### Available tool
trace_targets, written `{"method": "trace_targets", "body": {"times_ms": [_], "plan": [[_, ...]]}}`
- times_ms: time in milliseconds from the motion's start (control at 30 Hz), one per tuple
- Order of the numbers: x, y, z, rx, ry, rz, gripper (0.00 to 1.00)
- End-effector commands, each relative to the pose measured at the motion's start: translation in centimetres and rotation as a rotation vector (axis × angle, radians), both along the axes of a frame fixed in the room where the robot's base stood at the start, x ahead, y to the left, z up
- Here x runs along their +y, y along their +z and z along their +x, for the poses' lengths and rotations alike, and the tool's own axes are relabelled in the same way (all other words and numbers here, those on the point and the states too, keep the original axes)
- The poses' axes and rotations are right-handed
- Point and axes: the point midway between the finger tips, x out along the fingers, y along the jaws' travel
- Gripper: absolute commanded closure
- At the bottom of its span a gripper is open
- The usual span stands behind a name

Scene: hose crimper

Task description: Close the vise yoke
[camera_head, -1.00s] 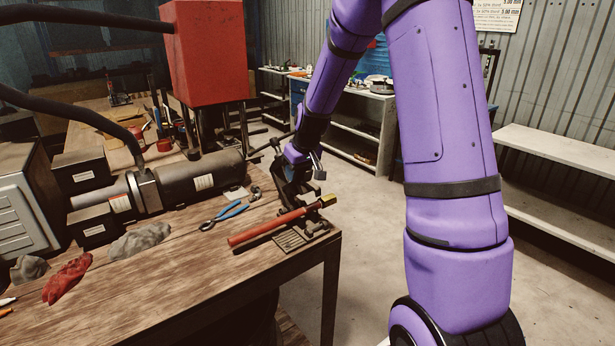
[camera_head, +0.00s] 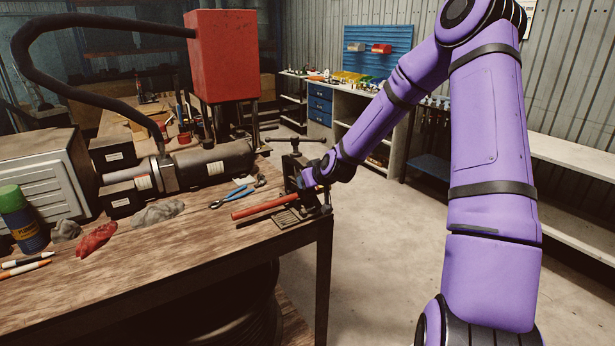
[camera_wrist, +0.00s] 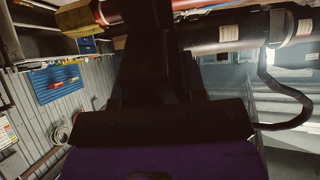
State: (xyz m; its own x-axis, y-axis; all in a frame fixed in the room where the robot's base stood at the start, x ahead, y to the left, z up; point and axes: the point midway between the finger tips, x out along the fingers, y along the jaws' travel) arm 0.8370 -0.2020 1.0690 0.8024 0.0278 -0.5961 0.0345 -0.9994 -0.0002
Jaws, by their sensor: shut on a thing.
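The dark vise (camera_head: 291,172) stands at the right corner of the wooden bench. Its yoke looks upright, with a T-handle screw (camera_head: 296,140) on top. A red bar (camera_head: 262,207) lies at the vise. In the wrist view its brass-coloured end (camera_wrist: 75,19) shows at the top left. My gripper (camera_head: 307,181) is low at the right side of the vise, shut on what looks like the yoke. The exact contact is hidden by my wrist, and the wrist view is dark there. I cannot tell whether the yoke is fully seated or latched.
Blue-handled pliers (camera_head: 231,197) lie left of the vise. Behind them is a dark cylinder (camera_head: 213,162) with a black hose below a red box (camera_head: 222,57). A red rag (camera_head: 96,240) and grey rags lie at the left. The floor right of the bench is clear.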

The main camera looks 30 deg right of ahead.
Motion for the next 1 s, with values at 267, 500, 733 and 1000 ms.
{"method": "trace_targets", "body": {"times_ms": [267,500,733,1000], "plan": [[0.0,-1.3,-1.0,-0.091,0.0,0.005,1.0],[-0.1,-1.7,-1.3,-0.125,-0.001,0.006,1.0],[-0.1,-1.8,-1.4,-0.126,-0.001,0.005,1.0],[-0.1,-1.9,-1.4,-0.124,-0.001,0.005,0.36]]}}
